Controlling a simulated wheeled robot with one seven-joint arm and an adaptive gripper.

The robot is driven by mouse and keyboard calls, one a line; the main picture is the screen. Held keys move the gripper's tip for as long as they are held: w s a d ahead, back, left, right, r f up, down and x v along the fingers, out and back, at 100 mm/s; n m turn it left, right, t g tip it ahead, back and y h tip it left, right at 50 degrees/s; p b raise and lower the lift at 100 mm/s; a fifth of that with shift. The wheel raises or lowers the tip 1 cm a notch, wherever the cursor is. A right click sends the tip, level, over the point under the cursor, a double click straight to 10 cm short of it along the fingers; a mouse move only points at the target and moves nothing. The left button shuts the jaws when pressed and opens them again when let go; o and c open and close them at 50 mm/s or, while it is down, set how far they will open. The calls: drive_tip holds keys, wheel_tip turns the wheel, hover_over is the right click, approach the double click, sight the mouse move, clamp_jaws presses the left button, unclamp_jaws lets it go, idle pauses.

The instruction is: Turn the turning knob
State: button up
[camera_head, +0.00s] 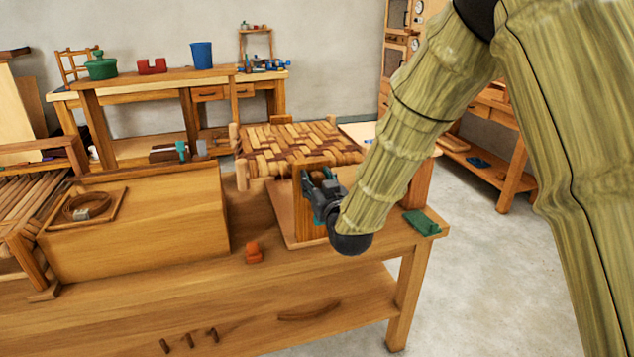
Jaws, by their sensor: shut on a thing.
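A small wooden frame with a woven bark seat (300,146) stands on the workbench (375,250). My gripper (314,188) is at the upper part of the wooden post (311,222) under the seat's front edge. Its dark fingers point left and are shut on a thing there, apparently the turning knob. The knob itself is hidden by the fingers, so its shape and angle cannot be told. My arm comes down from the upper right and hides the seat frame's right side in part.
A large wooden box (150,235) stands left of the seat frame, with a strap coil (88,205) on top. A small orange piece (254,253) lies in front, and a green block (422,222) lies right of my gripper. Another bench (160,75) stands behind.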

drive_tip(key=shift+f, duration=0.15)
drive_tip(key=o, duration=1)
drive_tip(key=shift+o, duration=0.2)
drive_tip(key=v, duration=1.2)
